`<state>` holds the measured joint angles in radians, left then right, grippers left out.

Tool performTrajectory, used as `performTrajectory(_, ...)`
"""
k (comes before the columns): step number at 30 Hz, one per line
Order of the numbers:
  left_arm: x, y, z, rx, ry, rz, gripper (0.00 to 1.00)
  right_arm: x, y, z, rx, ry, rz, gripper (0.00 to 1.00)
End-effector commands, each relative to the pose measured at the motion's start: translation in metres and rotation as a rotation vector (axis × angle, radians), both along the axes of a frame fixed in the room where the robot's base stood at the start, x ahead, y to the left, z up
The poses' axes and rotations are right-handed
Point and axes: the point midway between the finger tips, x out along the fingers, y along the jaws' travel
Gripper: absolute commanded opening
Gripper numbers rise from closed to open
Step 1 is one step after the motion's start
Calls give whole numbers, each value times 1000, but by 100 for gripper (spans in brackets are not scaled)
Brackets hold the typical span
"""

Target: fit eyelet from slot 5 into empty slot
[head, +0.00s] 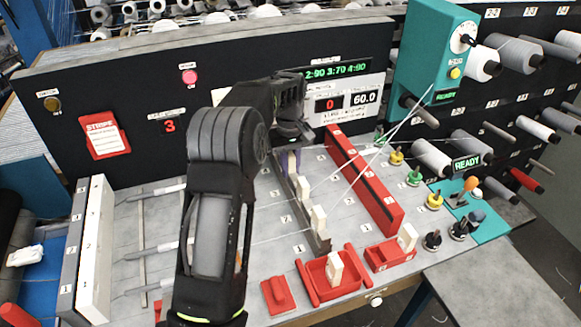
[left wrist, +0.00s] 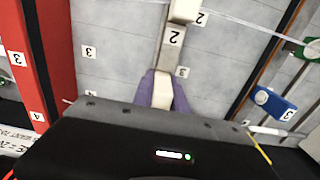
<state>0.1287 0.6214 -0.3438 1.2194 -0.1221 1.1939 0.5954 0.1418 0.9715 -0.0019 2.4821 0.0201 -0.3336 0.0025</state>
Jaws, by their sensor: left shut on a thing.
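My left gripper (head: 292,150) reaches down at the far end of the dark rail (head: 324,245) in the head view. In the left wrist view its purple fingertips (left wrist: 162,92) are shut on a white eyelet (left wrist: 163,90), in line with the rail near a label 3. Whether this eyelet is seated or lifted cannot be told. Two more white eyelets (head: 303,188) (head: 319,218) stand on the rail nearer the front. One white eyelet (head: 335,268) stands in a red tray (head: 320,288), and another (head: 407,237) stands at a red block (head: 385,258). My right gripper is not in view.
A long red bar (head: 365,180) lies right of the rail. White threads (head: 360,172) run from the teal post (head: 430,55) toward the eyelets. Colored pegs (head: 414,178) stand at the right. A loose red piece (head: 277,296) lies at the front.

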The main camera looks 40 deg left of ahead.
Motion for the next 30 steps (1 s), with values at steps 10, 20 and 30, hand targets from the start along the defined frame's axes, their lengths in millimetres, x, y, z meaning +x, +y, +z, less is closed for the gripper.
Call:
performTrajectory(10, -5, -3, -2, -3, 15, 2, 0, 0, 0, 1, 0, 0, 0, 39)
performTrajectory(20, -5, -1, -3, 0, 16, 3, 0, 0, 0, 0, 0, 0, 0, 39)
performTrajectory(30, -6, 0, -8, 1, 19, 4, 31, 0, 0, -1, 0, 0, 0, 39)
